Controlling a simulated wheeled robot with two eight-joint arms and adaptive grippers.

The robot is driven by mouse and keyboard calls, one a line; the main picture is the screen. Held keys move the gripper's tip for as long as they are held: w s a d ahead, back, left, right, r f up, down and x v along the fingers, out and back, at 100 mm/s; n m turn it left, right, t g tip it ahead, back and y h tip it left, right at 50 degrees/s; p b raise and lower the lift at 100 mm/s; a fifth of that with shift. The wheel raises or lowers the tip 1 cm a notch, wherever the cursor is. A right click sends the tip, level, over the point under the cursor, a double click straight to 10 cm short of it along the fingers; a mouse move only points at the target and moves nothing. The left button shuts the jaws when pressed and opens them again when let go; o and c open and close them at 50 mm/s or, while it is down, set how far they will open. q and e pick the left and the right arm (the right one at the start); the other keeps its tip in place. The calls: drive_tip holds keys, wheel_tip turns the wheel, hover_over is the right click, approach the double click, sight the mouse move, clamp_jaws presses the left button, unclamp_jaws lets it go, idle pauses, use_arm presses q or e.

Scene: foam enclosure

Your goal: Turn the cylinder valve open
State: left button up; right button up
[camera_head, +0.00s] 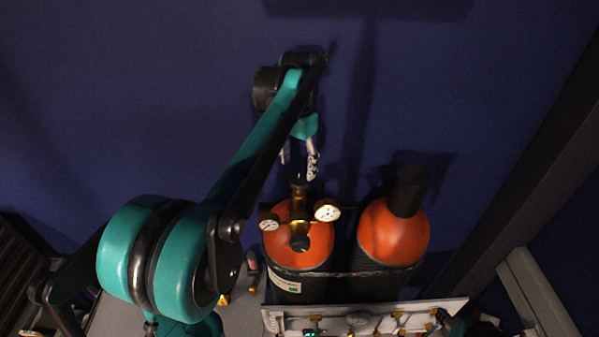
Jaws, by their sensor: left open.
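Two gas cylinders with orange tops stand side by side at the lower middle right. The left cylinder (317,243) carries a brass valve (299,206) with two round gauges, a right gauge (327,210) and a left gauge (269,223). The right cylinder (391,235) has a black cap on top. My left gripper (298,165) is open, with its fingers pointing down just above the valve's top in the picture. I cannot tell whether a finger touches the valve. My right gripper is not in view.
A rail (345,272) runs across the front of both cylinders. A pale panel (362,318) with gauges and fittings is at the bottom edge. A dark post (525,180) slants up on the right. The dark blue wall behind is clear.

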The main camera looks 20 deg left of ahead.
sight(299, 179)
use_arm(q)
drive_tip(key=f, duration=0.2)
drive_tip(key=w+f, duration=0.1)
drive_tip(key=f, duration=0.1)
drive_tip(key=shift+f, duration=0.35)
drive_tip(key=shift+s+f, duration=0.1)
drive_tip(key=shift+s, duration=0.2)
drive_tip(key=shift+w, duration=0.15)
drive_tip(key=shift+c, duration=1)
drive_tip(key=c, duration=1)
drive_tip(key=shift+o, duration=0.2)
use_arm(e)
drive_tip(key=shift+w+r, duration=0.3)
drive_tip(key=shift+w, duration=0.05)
